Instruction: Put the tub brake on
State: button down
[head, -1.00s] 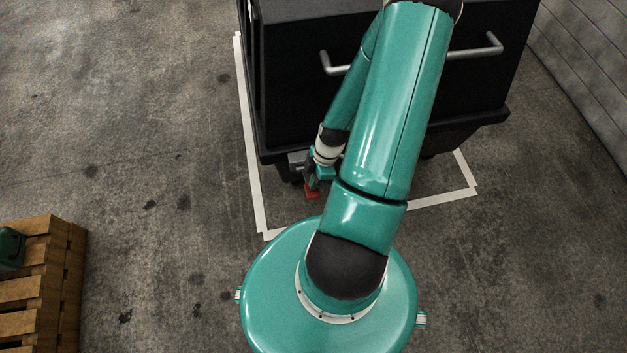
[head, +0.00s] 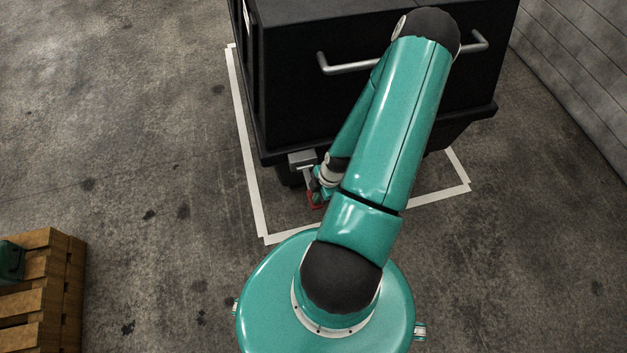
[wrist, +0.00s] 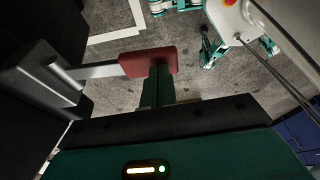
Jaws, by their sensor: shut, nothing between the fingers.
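The black tub (head: 290,100) stands on the floor with a metal handle bar (head: 350,68) across its near side. Its brake is a grey bracket (head: 301,158) low at the tub's near left corner, with a grey lever ending in a red pedal (head: 316,200). In the wrist view the red pedal (wrist: 148,62) sits at the end of the grey lever arm (wrist: 100,70). My gripper (wrist: 157,85) is shut, its fingertips at the red pedal, touching or very close. In the head view my gripper (head: 318,190) is small and partly hidden by my wrist.
White tape (head: 246,150) marks a box on the concrete floor around the tub. A wall (head: 580,80) runs along the right. A wooden pallet stack (head: 60,290) with a green object on it stands at the lower left. The floor at left is clear.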

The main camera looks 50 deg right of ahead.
aim_at(318, 207)
jog(key=f, duration=0.2)
jog(key=f+t+h, duration=0.1)
jog(key=f, duration=0.1)
jog(key=f+t, duration=0.1)
jog(key=f, duration=0.1)
jog(key=shift+s+a+f, duration=0.15)
jog(key=shift+s+f, duration=0.15)
jog(key=shift+s, duration=0.05)
jog(key=shift+w+f, duration=0.2)
jog(key=shift+f, duration=1.1)
jog(key=shift+d+f, duration=0.1)
jog(key=shift+d, duration=0.1)
